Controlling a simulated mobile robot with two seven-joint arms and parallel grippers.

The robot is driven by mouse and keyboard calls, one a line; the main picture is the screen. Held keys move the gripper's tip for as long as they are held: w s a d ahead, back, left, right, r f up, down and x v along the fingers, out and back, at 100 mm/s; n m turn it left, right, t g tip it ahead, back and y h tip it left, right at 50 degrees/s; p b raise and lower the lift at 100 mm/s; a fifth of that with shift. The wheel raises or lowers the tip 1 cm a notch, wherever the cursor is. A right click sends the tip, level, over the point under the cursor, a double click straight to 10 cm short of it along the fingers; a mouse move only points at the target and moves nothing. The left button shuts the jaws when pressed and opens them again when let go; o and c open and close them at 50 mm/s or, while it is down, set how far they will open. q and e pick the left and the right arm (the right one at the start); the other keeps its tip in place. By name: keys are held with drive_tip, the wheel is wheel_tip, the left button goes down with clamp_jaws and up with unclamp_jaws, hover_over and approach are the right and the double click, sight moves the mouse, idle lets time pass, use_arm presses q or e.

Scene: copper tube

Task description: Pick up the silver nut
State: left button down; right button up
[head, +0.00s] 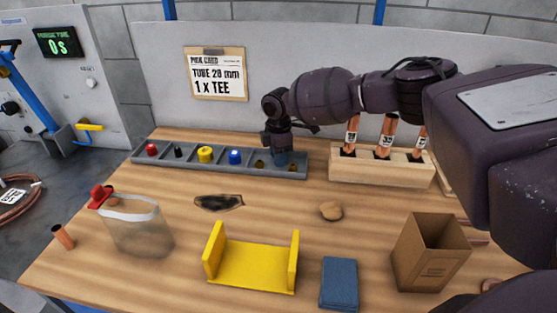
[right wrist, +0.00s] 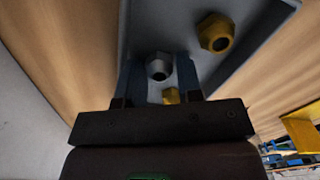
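The silver nut (right wrist: 158,66) lies in the grey parts tray, between the two blue fingers of my right gripper (right wrist: 158,75). The fingers stand apart on either side of it, and I see a narrow gap to the right finger. In the head view my right gripper (head: 281,160) points down into the right end of the grey tray (head: 218,170) and hides the silver nut. A brass nut (right wrist: 215,33) lies beside the right finger, and another brass piece (right wrist: 171,95) shows partly between the fingers, nearer the palm. My left gripper is not in view.
Red, black, yellow and blue parts sit in the tray's other compartments. A wooden rack (head: 382,167) with copper tubes stands right of the tray. A yellow holder (head: 250,266), blue block (head: 339,283), cardboard box (head: 430,253) and clear bag (head: 139,230) stand on the nearer table.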

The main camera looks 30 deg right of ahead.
drive_tip(key=c, duration=0.6)
